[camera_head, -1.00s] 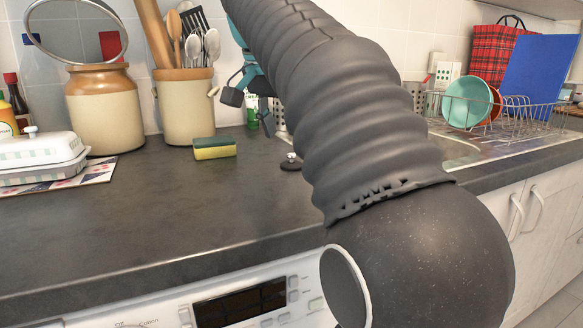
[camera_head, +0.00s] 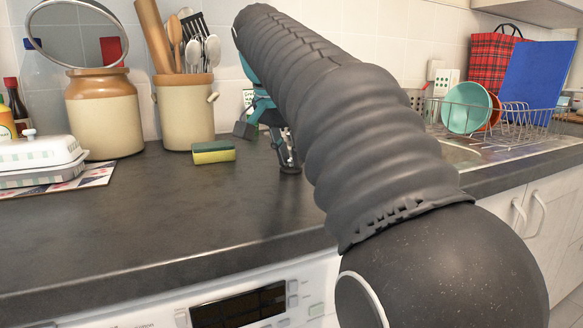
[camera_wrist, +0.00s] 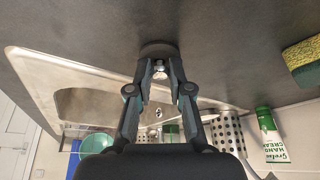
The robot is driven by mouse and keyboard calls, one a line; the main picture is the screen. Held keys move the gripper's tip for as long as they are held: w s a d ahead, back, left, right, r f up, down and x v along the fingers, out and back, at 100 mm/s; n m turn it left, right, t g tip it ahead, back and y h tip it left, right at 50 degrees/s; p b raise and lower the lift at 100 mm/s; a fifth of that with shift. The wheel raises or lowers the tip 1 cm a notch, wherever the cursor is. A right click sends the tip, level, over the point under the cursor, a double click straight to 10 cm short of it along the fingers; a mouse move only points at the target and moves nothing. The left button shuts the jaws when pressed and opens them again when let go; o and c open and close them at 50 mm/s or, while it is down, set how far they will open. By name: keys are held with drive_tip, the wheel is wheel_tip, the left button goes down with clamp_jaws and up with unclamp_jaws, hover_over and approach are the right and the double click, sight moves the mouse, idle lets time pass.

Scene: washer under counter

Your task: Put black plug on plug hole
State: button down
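The black plug (camera_wrist: 158,50) is a dark disc with a metal knob on the dark counter. In the head view the plug (camera_head: 290,169) is partly covered by my gripper (camera_head: 284,148), whose fingers are down at it. In the wrist view my gripper (camera_wrist: 160,72) has one fingertip on each side of the metal knob, with a small gap visible, so it looks open around the knob. The metal sink (camera_wrist: 38,68) lies beyond the plug in the wrist view.
A green and yellow sponge (camera_head: 214,152) lies left of the plug, with a utensil crock (camera_head: 187,115) behind it. A dish rack (camera_head: 530,115) with plates stands at the right. A hand cream tube (camera_wrist: 268,128) stands by the wall. The front counter is clear.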

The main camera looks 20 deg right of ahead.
sight(290, 158)
idle(0.3)
wheel_tip(290, 158, up, 4)
drive_tip(key=shift+r+p, duration=0.1)
drive_tip(key=shift+p, duration=0.7)
drive_tip(key=s+d+r+p, duration=0.25)
drive_tip(key=d+r, duration=0.35)
drive_tip(key=d, duration=0.4)
drive_tip(key=s+d+f+m+b, duration=0.1)
drive_tip(key=s+d+f, duration=0.1)
drive_tip(key=d+f, duration=0.45)
drive_tip(key=s+d+f+b, duration=0.1)
drive_tip(key=d+f+b, duration=0.15)
drive_tip(key=d, duration=0.65)
drive_tip(key=s+d+f+m, duration=0.1)
drive_tip(key=s+d+f, duration=0.1)
drive_tip(key=d+f, duration=0.45)
drive_tip(key=w+f, duration=0.1)
drive_tip(key=w, duration=0.3)
drive_tip(key=w+a+f+n+b, duration=0.1)
drive_tip(key=w+f, duration=0.1)
drive_tip(key=w, duration=0.3)
drive_tip(key=w+f+n, duration=0.1)
drive_tip(key=w+f, duration=0.1)
drive_tip(key=w, duration=0.2)
drive_tip(key=shift+w+a+f+b, duration=0.2)
drive_tip(key=shift+w+b, duration=0.05)
drive_tip(key=shift+b, duration=0.15)
drive_tip(key=shift+f+b, duration=0.7)
drive_tip(key=shift+f, duration=1.3)
drive_tip(key=shift+f, duration=0.1)
